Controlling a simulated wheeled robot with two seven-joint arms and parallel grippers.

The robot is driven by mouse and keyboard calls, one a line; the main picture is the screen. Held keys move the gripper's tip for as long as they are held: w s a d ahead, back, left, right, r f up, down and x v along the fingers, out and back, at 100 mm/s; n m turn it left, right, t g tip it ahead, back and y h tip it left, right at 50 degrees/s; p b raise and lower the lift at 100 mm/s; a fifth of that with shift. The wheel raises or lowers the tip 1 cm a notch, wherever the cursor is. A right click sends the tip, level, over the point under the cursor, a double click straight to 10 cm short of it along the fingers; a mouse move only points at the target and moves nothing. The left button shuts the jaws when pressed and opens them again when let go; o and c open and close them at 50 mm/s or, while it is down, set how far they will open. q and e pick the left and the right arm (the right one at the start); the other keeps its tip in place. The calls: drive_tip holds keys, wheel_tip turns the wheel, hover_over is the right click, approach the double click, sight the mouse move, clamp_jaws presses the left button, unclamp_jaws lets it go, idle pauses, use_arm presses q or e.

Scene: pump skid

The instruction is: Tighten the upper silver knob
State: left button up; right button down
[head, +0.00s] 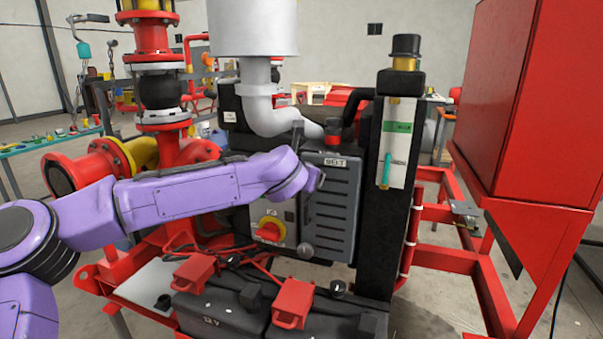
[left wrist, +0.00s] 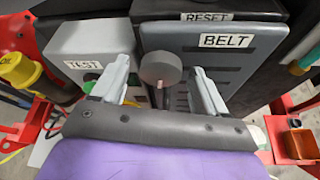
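A round silver-grey knob (left wrist: 160,68) stands out from the front of the machine in the left wrist view, beside the BELT cover. My left gripper (left wrist: 161,90) is open, with one finger on each side of this knob; I cannot tell whether either finger touches it. In the head view my left gripper (head: 313,181) is at the upper left edge of the grey louvred BELT cover (head: 331,215), and the knob behind it is hidden. Another silver knob (head: 305,250) shows lower down, at the cover's bottom left. My right gripper is not in view.
A red rotary switch (head: 269,230) on yellow sits left of the cover. Black batteries (head: 222,315) with red terminal caps (head: 292,303) lie below. A black post (head: 388,200) and a large red cabinet (head: 535,95) stand to the right. A white pipe (head: 262,105) is above.

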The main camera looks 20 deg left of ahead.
use_arm(q)
drive_tip(key=b+v, duration=0.2)
drive_tip(key=v, duration=0.8)
drive_tip(key=shift+s+b, duration=0.25)
drive_tip(key=shift+b, duration=0.05)
